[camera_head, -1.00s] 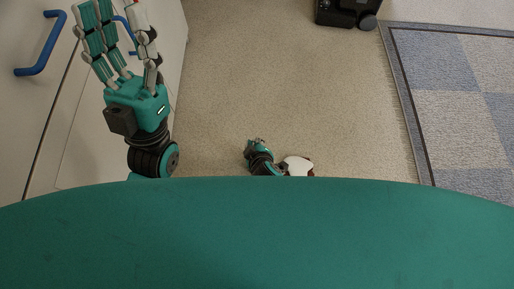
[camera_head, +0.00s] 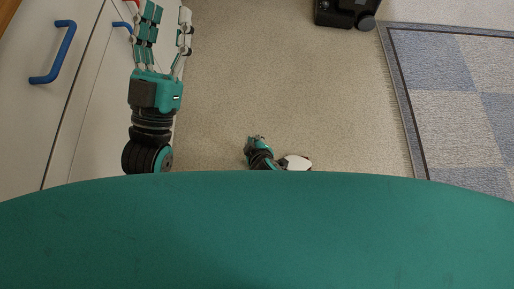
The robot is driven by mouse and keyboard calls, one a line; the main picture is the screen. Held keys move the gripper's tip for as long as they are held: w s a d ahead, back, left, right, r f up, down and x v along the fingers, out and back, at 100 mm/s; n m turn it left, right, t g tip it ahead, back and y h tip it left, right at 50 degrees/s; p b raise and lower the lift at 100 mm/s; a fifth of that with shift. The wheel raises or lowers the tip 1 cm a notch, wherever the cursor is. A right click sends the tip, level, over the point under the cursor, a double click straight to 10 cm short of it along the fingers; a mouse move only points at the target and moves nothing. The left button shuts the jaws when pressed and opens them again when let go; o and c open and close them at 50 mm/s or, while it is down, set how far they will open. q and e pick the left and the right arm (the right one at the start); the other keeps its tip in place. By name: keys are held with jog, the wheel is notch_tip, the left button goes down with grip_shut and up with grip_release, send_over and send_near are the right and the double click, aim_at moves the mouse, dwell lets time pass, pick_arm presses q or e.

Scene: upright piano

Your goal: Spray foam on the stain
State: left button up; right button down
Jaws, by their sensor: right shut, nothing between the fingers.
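My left gripper (camera_head: 162,38) is a green and grey hand at the upper left, in front of the white cabinet. Its fingers are extended and apart, and I see nothing held between them. The fingertips reach the top edge of the view. A small red bit (camera_head: 134,2) shows beside them, too cut off to identify. My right gripper (camera_head: 257,143) is low over the floor near the centre, small in view and shut, with nothing visible in it. I see no stain and no foam sprayer.
A white cabinet (camera_head: 92,130) with blue handles (camera_head: 53,52) stands at the left. A black device (camera_head: 346,12) is on the floor at the top. A blue and grey checkered rug (camera_head: 440,100) lies at the right. The beige floor between is clear. My green body fills the bottom.

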pick_arm(q)
jog(key=shift+w+f+g+y+p, duration=0.2)
jog(key=shift+w+f+g, duration=0.2)
jog(key=shift+f+g, duration=0.25)
jog(key=shift+w+f+g+y+p, duration=0.2)
jog(key=shift+w+f+g, duration=0.2)
jog(key=shift+f, duration=0.4)
jog(key=shift+w+f+g+y+p, duration=0.2)
jog(key=shift+w+f+g, duration=0.15)
jog(key=shift+f+g, duration=0.3)
jog(key=shift+f, duration=0.1)
